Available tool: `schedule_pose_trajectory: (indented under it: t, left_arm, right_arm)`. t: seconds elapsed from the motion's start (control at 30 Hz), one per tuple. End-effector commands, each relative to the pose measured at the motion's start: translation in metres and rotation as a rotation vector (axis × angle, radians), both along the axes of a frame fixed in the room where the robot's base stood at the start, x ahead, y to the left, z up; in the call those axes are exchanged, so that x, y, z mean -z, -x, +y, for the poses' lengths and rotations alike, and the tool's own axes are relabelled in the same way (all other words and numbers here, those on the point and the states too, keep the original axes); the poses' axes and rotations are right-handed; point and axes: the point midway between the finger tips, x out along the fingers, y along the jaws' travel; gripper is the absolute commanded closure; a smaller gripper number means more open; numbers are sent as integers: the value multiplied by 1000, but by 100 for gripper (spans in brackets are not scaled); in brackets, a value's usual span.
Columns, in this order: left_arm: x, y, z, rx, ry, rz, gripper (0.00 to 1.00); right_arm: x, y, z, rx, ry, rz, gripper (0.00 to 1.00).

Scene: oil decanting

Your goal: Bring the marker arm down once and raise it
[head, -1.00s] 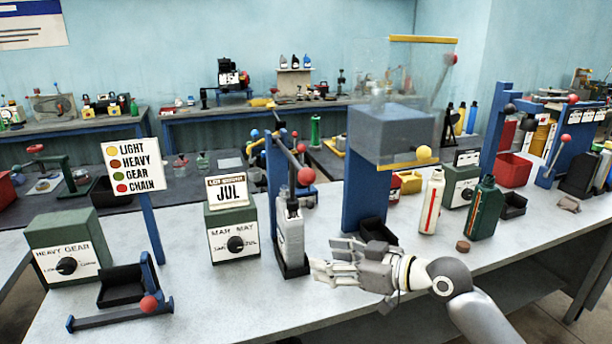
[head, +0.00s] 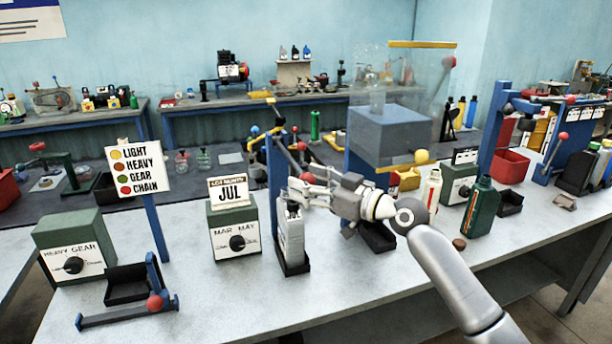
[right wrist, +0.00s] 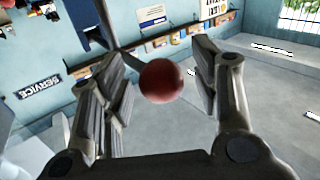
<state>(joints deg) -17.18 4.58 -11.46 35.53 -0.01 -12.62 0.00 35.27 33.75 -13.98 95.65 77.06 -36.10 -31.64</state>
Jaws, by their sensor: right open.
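The marker arm is a dark lever (head: 285,150) on a blue post (head: 275,185), with a red ball at its end. The lever slopes over a grey-white bottle (head: 291,238) standing in a black holder (head: 294,268). My right gripper (head: 305,185) is at the ball, above and beside the bottle, and its fingers partly hide the ball in the head view. In the right wrist view, the red ball (right wrist: 162,81) lies between the spread fingers of my right gripper (right wrist: 160,95), with gaps on both sides. My left gripper is not in view.
A green box with a JUL card (head: 233,228) stands left of the post. A blue stand with a clear tank (head: 390,135), a white bottle (head: 430,190) and a green bottle (head: 481,207) stand to the right. The bench front (head: 340,290) is clear.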

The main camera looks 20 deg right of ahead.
Motion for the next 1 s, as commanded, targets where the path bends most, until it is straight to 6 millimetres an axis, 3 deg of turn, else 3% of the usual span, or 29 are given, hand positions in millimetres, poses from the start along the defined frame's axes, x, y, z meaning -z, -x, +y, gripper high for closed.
schedule_pose_trajectory:
  t: [0.4,0.83,1.0]
  left_arm:
    - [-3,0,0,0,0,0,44]
    - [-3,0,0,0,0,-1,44]
    - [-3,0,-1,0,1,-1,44]
  right_arm:
    - [1,-7,6,0,0,0,45]
    - [2,-7,7,-3,0,4,100]
    - [3,-6,7,-5,0,7,100]
